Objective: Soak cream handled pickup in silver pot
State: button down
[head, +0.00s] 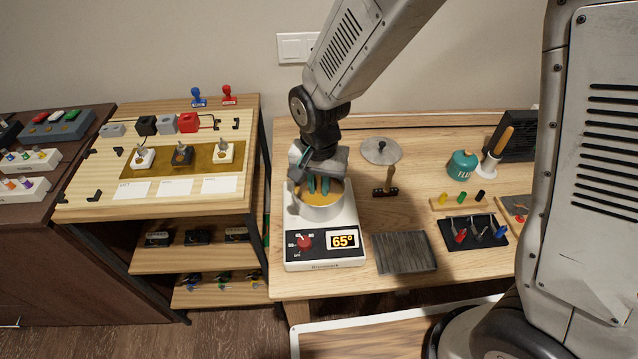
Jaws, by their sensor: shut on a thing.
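The silver pot (320,211) stands on a white heater with a red knob and a display reading 65°. Amber liquid shows inside the pot. My gripper (318,185) points down into the pot, its teal fingers close together at the liquid. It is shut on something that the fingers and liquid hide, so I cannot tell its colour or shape. No cream handled pickup is clearly visible in the pot. On the board at left are a white handled piece (143,158), a black one (182,155) and another white one (226,153).
A round grey lid (380,151) lies behind and right of the pot, with a wooden-handled tool (387,182) before it. A dark ribbed mat (404,252) lies right of the heater. A flux jar (462,166) and a dark tool tray (473,233) stand farther right.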

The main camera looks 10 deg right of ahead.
jog(key=shift+r, duration=3.05)
dwell(0.6)
jog(key=shift+r, duration=2)
